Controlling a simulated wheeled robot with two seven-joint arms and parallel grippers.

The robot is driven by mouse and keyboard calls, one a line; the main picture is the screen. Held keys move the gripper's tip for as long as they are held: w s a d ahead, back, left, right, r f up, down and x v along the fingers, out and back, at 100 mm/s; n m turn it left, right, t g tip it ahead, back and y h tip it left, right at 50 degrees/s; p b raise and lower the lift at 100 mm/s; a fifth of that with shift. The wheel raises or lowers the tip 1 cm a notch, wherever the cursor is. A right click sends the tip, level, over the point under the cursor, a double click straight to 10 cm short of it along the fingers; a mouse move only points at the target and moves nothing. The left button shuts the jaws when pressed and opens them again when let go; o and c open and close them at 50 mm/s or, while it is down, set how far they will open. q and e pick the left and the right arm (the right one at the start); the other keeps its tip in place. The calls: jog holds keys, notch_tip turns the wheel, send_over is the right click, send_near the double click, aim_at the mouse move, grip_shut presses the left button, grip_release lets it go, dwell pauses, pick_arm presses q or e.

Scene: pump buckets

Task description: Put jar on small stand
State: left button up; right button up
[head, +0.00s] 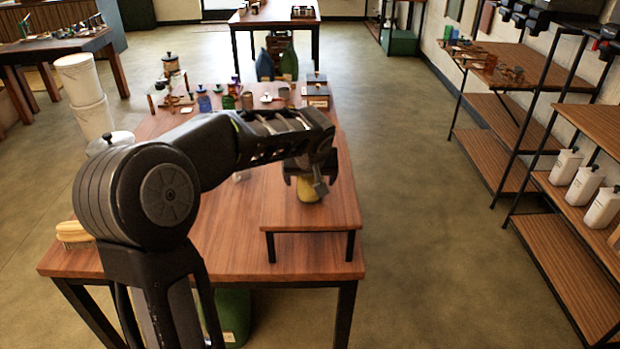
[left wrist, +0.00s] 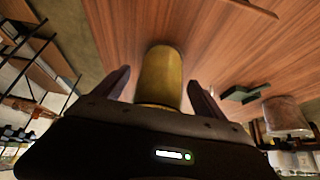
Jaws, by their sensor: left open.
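The small stand (head: 330,213) is a low wooden platform on thin dark legs at the right front of the wooden table. A yellow jar (head: 309,188) is at the stand's top, partly hidden by my left gripper (head: 307,182), which points down over it. In the left wrist view the yellow jar (left wrist: 160,77) lies between the two spread fingers of my left gripper (left wrist: 160,85), with gaps on both sides. The left gripper is open. Whether the jar's base touches the stand is hard to tell. My right gripper is not in view.
The wooden table (head: 225,250) holds several small jars and boxes at its far end. A yellow brush-like item (head: 72,233) lies at its left edge. White buckets (head: 88,95) are stacked left of it. Shelves with white bottles (head: 583,185) stand at the right, past clear floor.

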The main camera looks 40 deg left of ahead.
pick_arm(q)
jog(key=shift+r, duration=0.1)
jog(key=b+v, duration=0.1)
jog(key=v, duration=1.1)
dwell(0.4)
